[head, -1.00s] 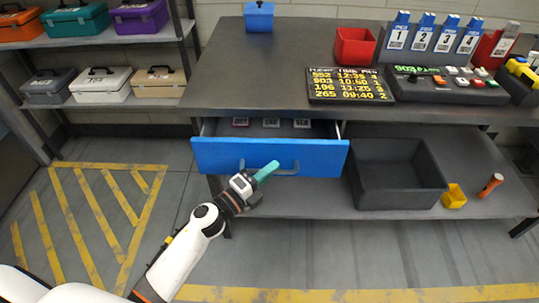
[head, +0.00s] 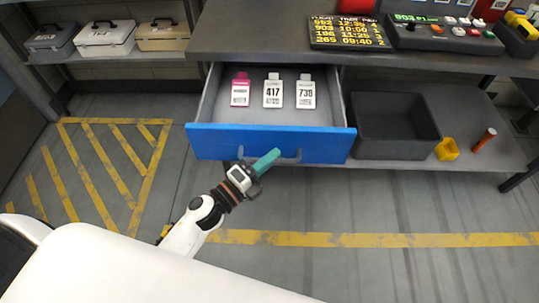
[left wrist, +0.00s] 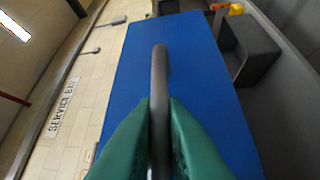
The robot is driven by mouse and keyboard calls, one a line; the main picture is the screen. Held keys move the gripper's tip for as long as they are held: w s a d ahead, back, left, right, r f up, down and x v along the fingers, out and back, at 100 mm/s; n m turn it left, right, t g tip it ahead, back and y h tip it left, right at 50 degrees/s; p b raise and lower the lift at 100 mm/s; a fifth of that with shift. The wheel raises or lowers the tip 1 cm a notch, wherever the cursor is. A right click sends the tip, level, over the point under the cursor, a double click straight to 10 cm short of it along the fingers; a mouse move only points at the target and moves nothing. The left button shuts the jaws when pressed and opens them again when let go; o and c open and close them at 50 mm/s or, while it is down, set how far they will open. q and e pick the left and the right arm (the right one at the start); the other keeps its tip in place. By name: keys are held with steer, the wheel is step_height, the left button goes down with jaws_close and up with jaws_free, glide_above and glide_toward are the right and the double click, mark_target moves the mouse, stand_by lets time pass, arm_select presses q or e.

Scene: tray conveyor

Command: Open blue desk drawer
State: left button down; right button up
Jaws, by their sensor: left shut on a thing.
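The blue desk drawer (head: 215,143) hangs below the desk top and stands well open. Inside it lie one pink and two white tags (head: 272,92) with printed labels. My left gripper (head: 268,161) is at the drawer's front, with its green fingers at the grey handle (head: 290,158). In the left wrist view the green fingers (left wrist: 158,125) are shut on the handle bar (left wrist: 159,70), with the blue drawer front (left wrist: 195,75) behind it. My right gripper is not in view.
A black bin (head: 395,130) and a yellow cup (head: 447,149) stand on the lower shelf, right of the drawer. An orange cylinder (head: 484,139) lies beside them. Cases (head: 105,38) sit on a rack at the left. The floor before the desk is clear.

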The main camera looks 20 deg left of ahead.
arm_select(q)
steer(key=c, duration=1.5)
jaws_free()
